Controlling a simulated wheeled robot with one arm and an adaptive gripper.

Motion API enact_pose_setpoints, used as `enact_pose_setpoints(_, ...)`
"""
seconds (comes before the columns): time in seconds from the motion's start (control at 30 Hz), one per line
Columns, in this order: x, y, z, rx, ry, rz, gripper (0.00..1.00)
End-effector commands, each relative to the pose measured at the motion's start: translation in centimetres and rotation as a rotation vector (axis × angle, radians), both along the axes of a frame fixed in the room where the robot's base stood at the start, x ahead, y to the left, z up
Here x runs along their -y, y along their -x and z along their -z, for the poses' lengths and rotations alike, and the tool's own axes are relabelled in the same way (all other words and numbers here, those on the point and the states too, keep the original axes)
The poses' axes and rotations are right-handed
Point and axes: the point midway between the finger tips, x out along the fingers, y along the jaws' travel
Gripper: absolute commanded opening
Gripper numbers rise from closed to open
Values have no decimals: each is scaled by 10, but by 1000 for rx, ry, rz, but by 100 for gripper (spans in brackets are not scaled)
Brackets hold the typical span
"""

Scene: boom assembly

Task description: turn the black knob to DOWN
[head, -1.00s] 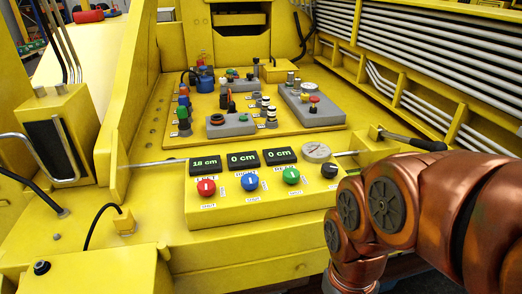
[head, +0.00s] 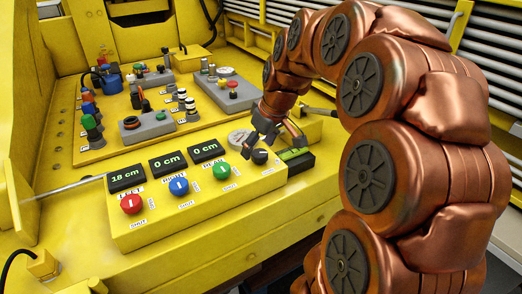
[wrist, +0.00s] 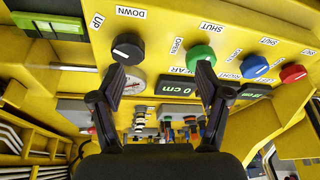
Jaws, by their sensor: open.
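The black knob (wrist: 128,47) sits on the yellow control box, with the labels UP (wrist: 97,22) and DOWN (wrist: 130,13) beside it in the wrist view. My gripper (wrist: 160,70) is open and empty. One fingertip lies close to the black knob's edge in the picture, and the other lies near the green knob (wrist: 202,58). I cannot tell whether they touch. In the head view my gripper (head: 272,138) is just above the black knob (head: 260,156), partly covering that corner.
The control box also carries a blue knob (head: 179,186), a red knob (head: 131,204), a round gauge (head: 238,137) and displays, one reading 18 cm (head: 126,178). A black and green part (head: 295,157) lies at the box's right end. Rods and valves stand behind.

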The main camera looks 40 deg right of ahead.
Motion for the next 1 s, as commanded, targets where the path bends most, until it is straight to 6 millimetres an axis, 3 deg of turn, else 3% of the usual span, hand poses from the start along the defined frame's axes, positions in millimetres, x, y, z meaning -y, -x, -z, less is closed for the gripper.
enact_pose_setpoints(0.1, 30, -11, -5, 39, 14, 9, 76)
enact_pose_setpoints(0.23, 43, -16, -6, 57, 23, 9, 76)
enact_pose_setpoints(0.7, 39, -36, 47, 52, 20, 8, 76)
enact_pose_setpoints(1.0, 38, -44, 64, 56, 24, 8, 76)
